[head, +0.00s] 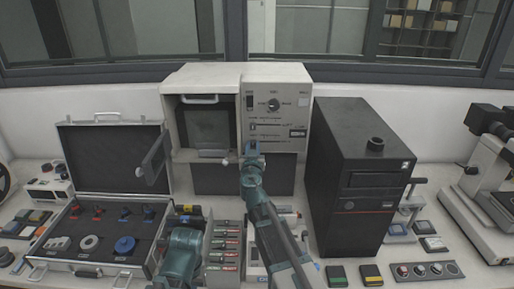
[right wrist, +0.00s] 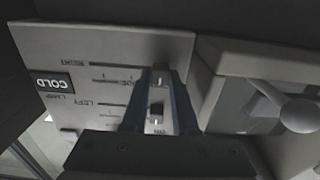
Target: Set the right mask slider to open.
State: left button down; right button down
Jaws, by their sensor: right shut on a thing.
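The press's control panel (head: 290,100) stands at the back centre. Its right mask slider (right wrist: 161,73), on the line lettered RIGHT, has its knob at the right end of its slot in the right wrist view. My right gripper (head: 251,147) reaches up to the lower left of the panel. In the right wrist view its fingertips (right wrist: 162,76) are shut on that knob. The left slider's knob (right wrist: 156,111), on the LEFT line, sits between the fingers nearer the palm. My left arm shows at the bottom, but I cannot make out its gripper.
The white press housing (head: 182,132) with a dark window is left of the panel. A black cabinet (head: 345,180) stands close on the right. An open case (head: 110,255) with coloured parts lies at left. A rounded light knob (right wrist: 300,113) is beside the fingers in the right wrist view.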

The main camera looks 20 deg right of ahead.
jog(key=shift+a, duration=0.2)
jog(key=c, duration=0.7)
grip_release()
jog(key=shift+w+a, duration=0.1)
jog(key=shift+a, duration=0.05)
jog(key=shift+c, duration=0.2)
jog(key=shift+o, duration=0.3)
jog(key=shift+d, duration=0.2)
